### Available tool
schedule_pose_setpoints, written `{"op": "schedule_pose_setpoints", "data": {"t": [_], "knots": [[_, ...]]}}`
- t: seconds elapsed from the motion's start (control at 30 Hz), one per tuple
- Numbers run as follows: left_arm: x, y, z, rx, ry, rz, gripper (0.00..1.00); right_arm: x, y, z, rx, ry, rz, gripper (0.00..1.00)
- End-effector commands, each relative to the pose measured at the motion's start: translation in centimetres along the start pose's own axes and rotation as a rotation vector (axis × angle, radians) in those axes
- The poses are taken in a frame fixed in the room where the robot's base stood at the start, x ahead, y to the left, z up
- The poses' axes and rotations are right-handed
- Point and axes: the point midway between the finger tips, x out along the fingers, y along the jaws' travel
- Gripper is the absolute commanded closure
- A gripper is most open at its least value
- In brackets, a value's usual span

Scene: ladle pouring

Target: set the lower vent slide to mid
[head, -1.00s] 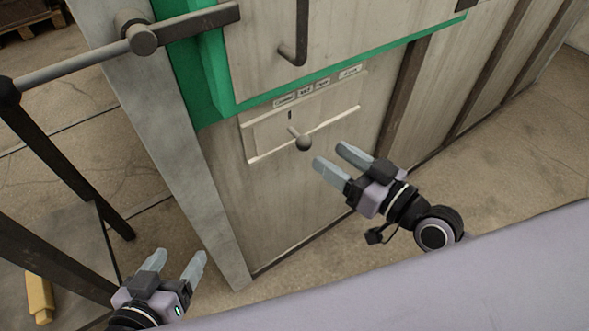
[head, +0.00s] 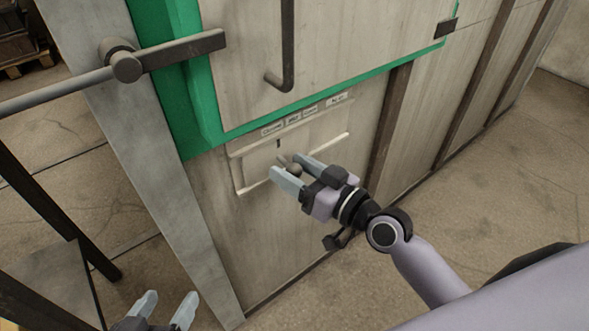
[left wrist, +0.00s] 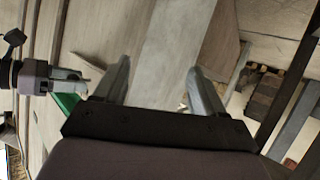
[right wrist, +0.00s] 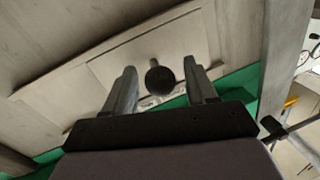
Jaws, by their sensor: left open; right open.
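The lower vent slide (head: 258,167) is a pale plate on two white rails in the panel below the green frame. Its round-ended knob (head: 295,168) sticks out toward me. Position labels (head: 293,122) run above it, too small to read surely. My right gripper (head: 288,166) is open at the slide, with its fingers on either side of the knob. In the right wrist view the dark knob end (right wrist: 160,80) sits between the open fingers, with gaps on both sides. My left gripper (head: 168,308) is open and empty, low at the left, away from the panel.
A bent dark handle (head: 284,70) hangs on the upper door above the slide. A grey post (head: 150,170) stands left of the panel. A dark metal frame with a round bar (head: 50,95) is further left. Bare floor lies to the right.

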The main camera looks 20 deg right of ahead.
Motion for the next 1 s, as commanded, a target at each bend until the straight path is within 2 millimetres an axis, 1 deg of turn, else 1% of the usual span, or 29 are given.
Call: {"op": "schedule_pose_setpoints", "data": {"t": [0.23,0.27,0.3,0.37,0.4,0.43,0.6,0.8,0.9,1.0], "knots": [[0.0,0.1,0.0,-0.001,0.0,0.001,0.3,0.1,0.0,0.0,0.0,0.0,0.0,0.43],[0.0,0.1,0.0,-0.001,0.001,0.001,0.3,0.1,0.0,0.0,0.0,0.0,0.0,0.5],[0.0,0.1,0.0,-0.001,0.001,0.001,0.3,0.1,0.0,0.0,0.0,0.0,0.0,0.63],[0.0,0.1,0.0,-0.001,0.001,0.001,0.3,0.1,0.0,0.0,0.0,0.0,0.0,0.82],[0.0,0.1,0.0,-0.001,0.001,0.001,0.3,0.1,0.0,0.0,0.0,0.0,0.0,0.95],[0.0,0.1,0.0,-0.001,0.001,0.001,0.3,0.1,0.0,0.0,0.0,0.0,0.0,1.0],[0.1,0.1,0.2,-0.003,0.001,0.003,0.3,0.0,0.3,0.1,-0.002,0.0,0.0,1.0],[0.8,0.5,0.9,-0.041,0.005,0.033,0.3,-0.4,2.5,-0.1,-0.006,-0.001,0.0,1.0],[1.1,0.8,0.6,-0.058,0.017,0.051,0.3,-0.6,3.4,-0.4,-0.004,0.0,0.0,1.0],[1.3,1.0,0.2,-0.067,0.025,0.061,0.3,-0.7,3.8,-0.6,-0.002,0.0,0.001,1.0]]}}
